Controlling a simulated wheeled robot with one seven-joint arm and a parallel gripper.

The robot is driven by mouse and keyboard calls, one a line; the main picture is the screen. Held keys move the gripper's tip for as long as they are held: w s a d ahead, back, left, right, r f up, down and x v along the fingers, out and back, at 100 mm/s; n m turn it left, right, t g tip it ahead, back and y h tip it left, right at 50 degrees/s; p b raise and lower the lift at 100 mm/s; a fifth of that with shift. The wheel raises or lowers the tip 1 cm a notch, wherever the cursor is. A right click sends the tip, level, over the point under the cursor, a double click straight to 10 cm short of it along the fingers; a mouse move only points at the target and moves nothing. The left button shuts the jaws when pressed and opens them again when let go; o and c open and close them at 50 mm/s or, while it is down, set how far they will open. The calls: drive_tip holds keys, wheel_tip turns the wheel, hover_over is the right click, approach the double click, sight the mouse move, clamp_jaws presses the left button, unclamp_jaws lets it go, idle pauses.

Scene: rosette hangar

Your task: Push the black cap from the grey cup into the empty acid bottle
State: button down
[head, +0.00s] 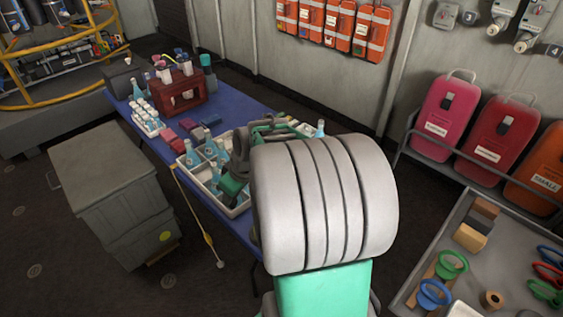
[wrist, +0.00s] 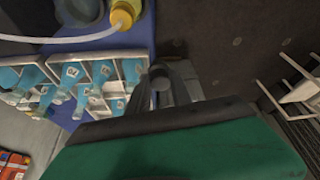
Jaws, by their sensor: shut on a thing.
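My gripper (wrist: 165,80) shows at the middle of the wrist view, beyond its green body. It is shut on a small dark rounded thing, which may be the black cap; its shape is mostly hidden. In the head view my arm hides much of the white divided crate (head: 232,209), and the fingertips cannot be made out clearly. Several blue bottles with lettered labels (wrist: 71,75) stand in this crate, left of my gripper in the wrist view. I cannot tell which bottle is the empty acid one. I cannot make out the grey cup.
The blue table (head: 158,150) also carries a dark red rack (head: 183,95), a small white crate of bottles (head: 148,125) and red blocks. A yellow-capped bottle (wrist: 123,15) and a white tube lie near the crate. A grey chest (head: 110,190) stands left; a tray of rings (head: 480,270) is right.

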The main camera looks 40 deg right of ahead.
drive_tip(key=s+d+r+n+p, duration=0.1)
drive_tip(key=s+d+n+p, duration=0.35)
drive_tip(key=d, duration=0.95)
drive_tip(key=shift+m+y, duration=0.4)
drive_tip(key=shift+m, duration=0.55)
drive_tip(key=shift+s+d+f+b, duration=0.1)
drive_tip(key=shift+s+f+b, duration=0.15)
drive_tip(key=shift+f, duration=0.45)
drive_tip(key=shift+s+f+b, duration=0.15)
drive_tip(key=shift+f+b, duration=0.1)
drive_tip(key=shift+f, duration=0.45)
drive_tip(key=shift+s+d+f+b, duration=0.1)
drive_tip(key=shift+s+f+b, duration=0.15)
drive_tip(key=shift+f, duration=0.45)
drive_tip(key=shift+f, duration=0.1)
drive_tip(key=shift+f+b, duration=0.2)
drive_tip(key=shift+b, duration=0.15)
drive_tip(key=shift+f+b, duration=0.7)
drive_tip(key=shift+f, duration=0.05)
